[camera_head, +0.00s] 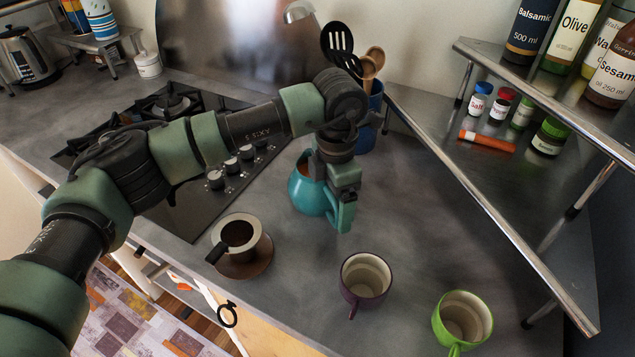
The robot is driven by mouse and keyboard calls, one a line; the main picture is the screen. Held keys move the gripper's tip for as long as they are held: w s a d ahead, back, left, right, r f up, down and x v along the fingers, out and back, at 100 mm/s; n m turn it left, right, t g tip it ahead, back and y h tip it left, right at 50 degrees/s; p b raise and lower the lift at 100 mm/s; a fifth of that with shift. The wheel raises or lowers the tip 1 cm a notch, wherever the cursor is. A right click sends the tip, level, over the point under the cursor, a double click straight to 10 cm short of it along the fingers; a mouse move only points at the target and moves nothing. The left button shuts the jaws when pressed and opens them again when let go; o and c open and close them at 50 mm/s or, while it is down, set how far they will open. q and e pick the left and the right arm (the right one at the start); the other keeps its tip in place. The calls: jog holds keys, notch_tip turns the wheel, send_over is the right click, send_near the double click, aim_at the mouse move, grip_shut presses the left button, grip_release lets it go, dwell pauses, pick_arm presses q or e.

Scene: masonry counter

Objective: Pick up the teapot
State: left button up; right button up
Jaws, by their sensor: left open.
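The teal teapot (302,193) stands on the grey counter, in the middle of the camera_head view. It has a rounded body, and its top is partly hidden by my arm. My left gripper (343,208) points down at the teapot's right side, where a teal part that looks like its handle shows. The gripper is open. It overlaps the teapot in the picture, and I cannot tell whether the fingers touch it or are around the handle. My right gripper is not in view.
A brown-and-cream cup on a saucer (243,271) stands left, with a purple mug (366,275) and a green mug (462,318) in front. A blue utensil holder (366,138) stands behind. A metal shelf (545,235) with jars and bottles bounds the right; a stove (205,195) lies left.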

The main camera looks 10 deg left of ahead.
aim_at(332, 228)
pick_arm(q)
notch_tip(332, 228, down, 4)
jog(key=shift+s+r+p, duration=0.15)
jog(key=shift+p, duration=0.65)
jog(key=shift+f, duration=0.5)
jog(key=c, duration=1.5)
jog(key=shift+w+r, duration=0.15)
jog(key=shift+w, duration=0.05)
grip_shut()
jog(key=shift+r, duration=0.2)
